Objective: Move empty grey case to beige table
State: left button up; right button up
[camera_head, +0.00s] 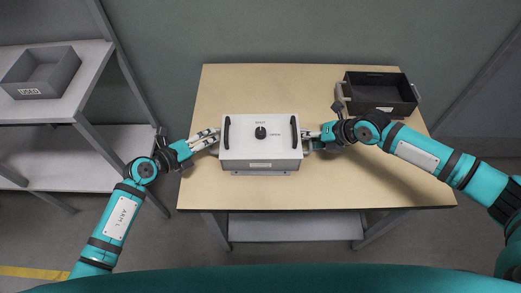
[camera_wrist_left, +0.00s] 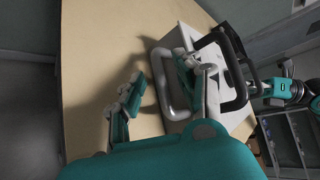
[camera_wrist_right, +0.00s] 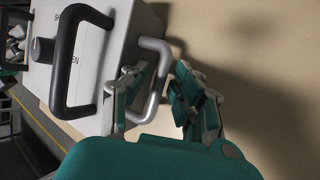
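An open, empty grey case (camera_head: 41,74) with a small white label sits on the upper shelf at the far left. A white box (camera_head: 261,155) with a dark knob and two black top handles stands on the beige table (camera_head: 300,195). My left gripper (camera_head: 213,136) is at the box's left side. In the left wrist view its open fingers (camera_wrist_left: 155,88) are on either side of the grey side handle (camera_wrist_left: 163,82). My right gripper (camera_head: 312,141) is at the right side. In the right wrist view its open fingers (camera_wrist_right: 163,88) straddle the other side handle (camera_wrist_right: 160,60).
A black open crate (camera_head: 381,93) with side handles stands at the table's back right, close to my right arm. The shelf unit (camera_head: 85,75) at the left is apart from the table. The table's back left and front right are clear.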

jog(key=shift+a, duration=0.15)
pick_arm(q)
jog(key=v, duration=0.7)
jog(key=shift+s+a+r, duration=0.15)
jog(key=shift+s+a, duration=0.05)
jog(key=shift+s, duration=0.05)
pick_arm(e)
jog(key=shift+r, duration=0.1)
jog(key=shift+s+r, duration=0.15)
jog(key=shift+r, duration=0.05)
jog(key=v, duration=1.1)
jog(key=shift+d, duration=0.3)
jog(key=shift+r, duration=0.15)
